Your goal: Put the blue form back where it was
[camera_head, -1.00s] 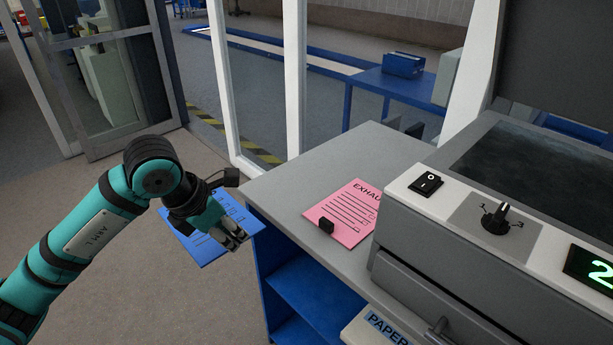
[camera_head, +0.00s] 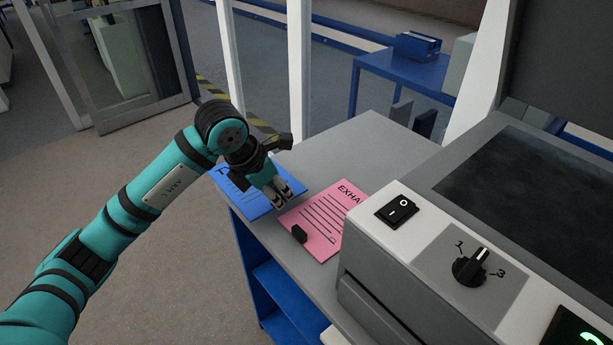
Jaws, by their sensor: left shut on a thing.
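The blue form (camera_head: 246,204) is a flat sheet with dark print, at the left end of the grey counter (camera_head: 345,142). My left gripper (camera_head: 283,199) is shut on the blue form, near its right side. The gripper and wrist hide part of the sheet. Whether the form touches the counter or hangs a little above it, I cannot tell. My right gripper is not in view.
A pink form (camera_head: 328,222) headed "EXHA…" lies on the counter just right of the blue form, with a small black block (camera_head: 299,234) on its edge. A grey machine with a black switch (camera_head: 397,211) and a knob (camera_head: 470,267) stands at right.

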